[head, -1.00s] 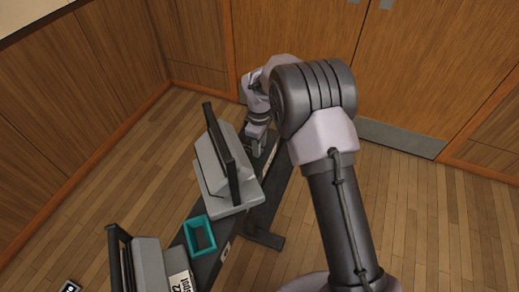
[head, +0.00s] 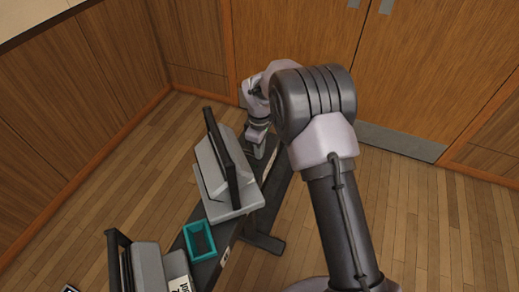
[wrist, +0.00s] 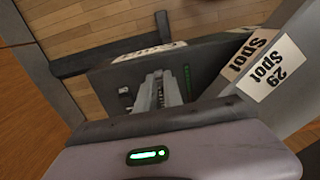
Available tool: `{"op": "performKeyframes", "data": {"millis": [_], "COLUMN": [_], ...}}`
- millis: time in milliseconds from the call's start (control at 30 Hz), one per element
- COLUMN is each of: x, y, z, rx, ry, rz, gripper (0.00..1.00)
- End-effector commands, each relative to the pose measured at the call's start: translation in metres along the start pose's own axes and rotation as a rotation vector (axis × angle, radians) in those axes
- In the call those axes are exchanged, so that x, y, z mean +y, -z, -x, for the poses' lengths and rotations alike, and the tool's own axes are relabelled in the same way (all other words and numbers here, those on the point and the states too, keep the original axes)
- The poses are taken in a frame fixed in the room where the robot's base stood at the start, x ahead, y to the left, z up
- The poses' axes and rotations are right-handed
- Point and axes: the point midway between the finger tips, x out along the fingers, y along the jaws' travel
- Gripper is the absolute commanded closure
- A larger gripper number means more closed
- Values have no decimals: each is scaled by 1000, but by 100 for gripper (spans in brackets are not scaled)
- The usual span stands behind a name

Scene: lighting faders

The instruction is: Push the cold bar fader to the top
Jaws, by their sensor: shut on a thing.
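My gripper (wrist: 158,92) reaches down to a dark fader panel (wrist: 205,62) in the wrist view. Its fingers are close together, shut on what appears to be the fader knob, which the fingers hide. A lit green strip (wrist: 187,78) runs beside the fingers on the panel. A small black part (wrist: 125,95) sits on the other side. A white label (wrist: 150,51) on the panel's edge is too slanted to read, so I cannot confirm the cold bar name. In the head view my gripper (head: 258,145) is at the far end of the dark bench (head: 210,268).
A grey spotlight unit (head: 233,203) with a black handle stands close beside my gripper, and labels reading Spot (wrist: 270,68) show in the wrist view. A teal tray (head: 190,240) and another grey unit (head: 148,263) are nearer. Wooden walls and doors (head: 300,30) stand behind.

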Motion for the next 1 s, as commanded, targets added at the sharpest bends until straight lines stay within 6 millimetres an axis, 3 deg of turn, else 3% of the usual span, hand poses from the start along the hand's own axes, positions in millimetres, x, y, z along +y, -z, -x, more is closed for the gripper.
{"op": "performKeyframes", "data": {"millis": [900,1000], "x": [0,0], "y": [0,8], "z": [0,2], "rx": [0,-1], "ry": [0,1], "rz": [0,1], "gripper": [100,100]}}
